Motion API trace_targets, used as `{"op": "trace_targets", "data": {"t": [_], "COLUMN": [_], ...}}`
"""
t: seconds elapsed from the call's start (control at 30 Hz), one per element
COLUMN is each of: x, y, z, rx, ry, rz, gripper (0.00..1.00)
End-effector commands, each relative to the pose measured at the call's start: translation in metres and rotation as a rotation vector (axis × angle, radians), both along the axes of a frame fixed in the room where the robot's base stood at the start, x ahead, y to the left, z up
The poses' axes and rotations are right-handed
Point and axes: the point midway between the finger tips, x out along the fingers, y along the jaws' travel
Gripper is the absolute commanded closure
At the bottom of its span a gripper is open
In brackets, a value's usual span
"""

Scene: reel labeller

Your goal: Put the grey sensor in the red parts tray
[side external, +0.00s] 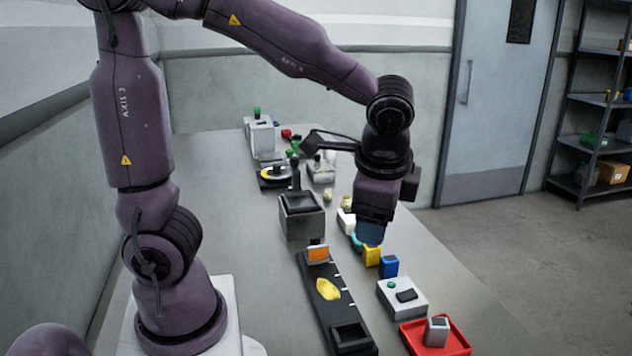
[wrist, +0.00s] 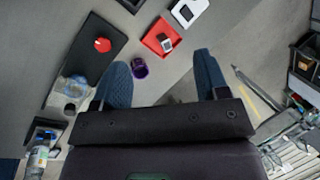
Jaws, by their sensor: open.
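The red parts tray (side external: 458,350) lies at the front right of the bench in the side external view. The grey sensor (side external: 437,331), a small grey block with a darker top, stands inside it. The wrist view also shows the red tray (wrist: 148,40) with the grey sensor (wrist: 165,42) in it. My gripper (side external: 370,233) is farther back along the bench, above a row of small coloured parts and apart from the tray. In the wrist view my gripper (wrist: 161,62) has its two blue fingers spread wide, with nothing held between them.
A white box with a green button (side external: 402,297) stands just behind the tray. A yellow block (side external: 372,255) and a blue block (side external: 389,266) stand near my gripper. A black fixture (side external: 325,306) holds a yellow part. A purple cup (wrist: 139,68) shows near the left finger.

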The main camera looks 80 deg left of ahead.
Motion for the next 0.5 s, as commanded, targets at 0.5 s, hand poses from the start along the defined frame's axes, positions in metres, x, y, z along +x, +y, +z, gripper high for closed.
{"op": "trace_targets", "data": {"t": [0.5], "x": [-0.084], "y": [0.003], "z": [0.051], "rx": [-0.481], "ry": [-0.45], "rz": [0.465], "gripper": [0.32]}}
